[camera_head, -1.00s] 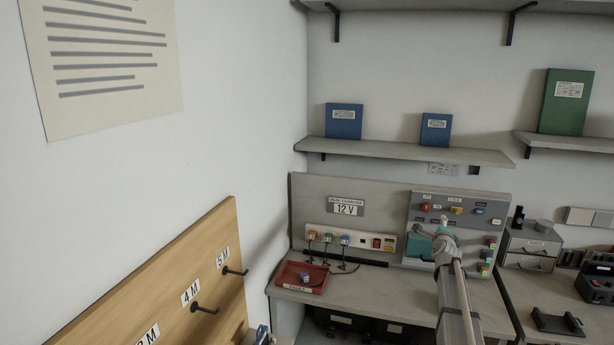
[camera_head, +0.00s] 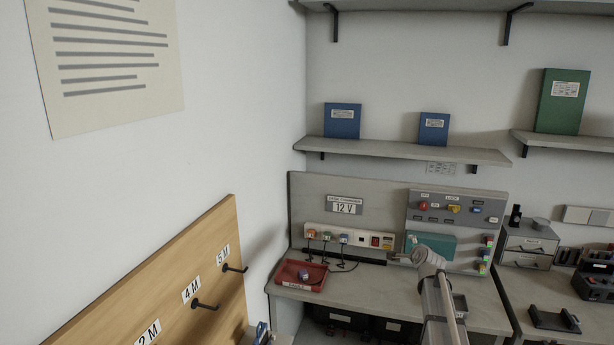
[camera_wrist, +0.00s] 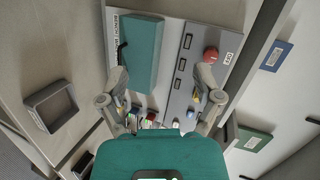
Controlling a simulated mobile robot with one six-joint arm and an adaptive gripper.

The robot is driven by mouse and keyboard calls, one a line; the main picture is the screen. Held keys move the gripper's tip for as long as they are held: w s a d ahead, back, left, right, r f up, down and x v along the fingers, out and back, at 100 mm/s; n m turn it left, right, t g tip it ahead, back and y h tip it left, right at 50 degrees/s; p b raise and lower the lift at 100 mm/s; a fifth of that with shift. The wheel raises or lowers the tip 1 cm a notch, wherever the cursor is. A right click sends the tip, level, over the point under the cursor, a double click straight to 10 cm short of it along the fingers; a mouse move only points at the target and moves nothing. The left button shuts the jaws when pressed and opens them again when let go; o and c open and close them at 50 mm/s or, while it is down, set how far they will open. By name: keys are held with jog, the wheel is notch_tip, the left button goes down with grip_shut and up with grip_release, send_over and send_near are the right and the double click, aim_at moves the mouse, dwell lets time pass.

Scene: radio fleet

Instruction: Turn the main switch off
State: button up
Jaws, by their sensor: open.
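A teal box (camera_head: 436,245) is on the lower part of the grey control panel (camera_head: 470,200). It shows large in the wrist view (camera_wrist: 144,50), beside a white label that seems to begin with "BENCH". A small dark lever-like part (camera_wrist: 122,52) shows at its edge. A red knob (camera_head: 423,205) is at the panel's upper left. It also shows in the wrist view (camera_wrist: 211,53). Which part is the main switch is not clear. My gripper (camera_wrist: 162,76) is open and empty, its fingers spread in front of the panel.
A power strip (camera_head: 350,238) with plugs is left of the panel. A red tray (camera_head: 300,285) lies on the bench (camera_head: 372,290). Colored buttons (camera_head: 486,255) line the panel's right side. A drawer unit (camera_head: 528,246) and a black holder (camera_head: 553,320) are to the right.

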jog(key=s+a+f+n+g+y, duration=0.1)
jog(key=s+a+f+n+g, duration=0.35)
jog(key=s+a, duration=0.35)
jog(key=s+a+f+n+g+y, duration=0.1)
jog(key=s+a+f+n+g, duration=0.2)
jog(key=s+a+f+n, duration=0.45)
jog(key=s+a+n+g, duration=0.1)
jog(key=s+n+g, duration=0.1)
jog(key=s, duration=0.8)
jog(key=s+a+n+g+h, duration=0.1)
jog(key=s+a+n+g, duration=0.1)
jog(key=s, duration=0.9)
jog(key=shift+s+n+g, duration=0.15)
jog(key=shift+n+g, duration=0.65)
jog(key=shift+g, duration=0.45)
jog(key=shift+f, duration=0.1)
